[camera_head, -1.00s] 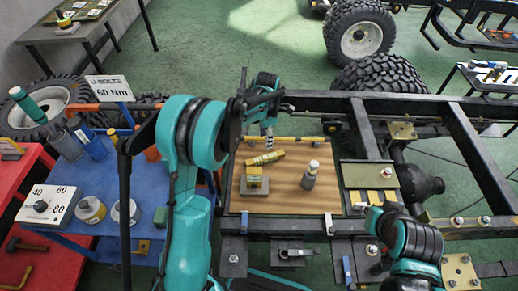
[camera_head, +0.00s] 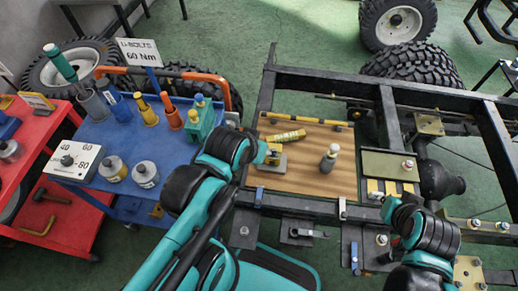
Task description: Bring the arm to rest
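My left arm (camera_head: 229,154) is bent, with its large teal and black joint between the blue cart and the wooden board. My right arm (camera_head: 425,232) is folded at the lower right, over the frame's front rail. I cannot make out its gripper either. No held object can be seen at either arm.
The blue cart (camera_head: 115,138) holds bottles and a dial box (camera_head: 76,160).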

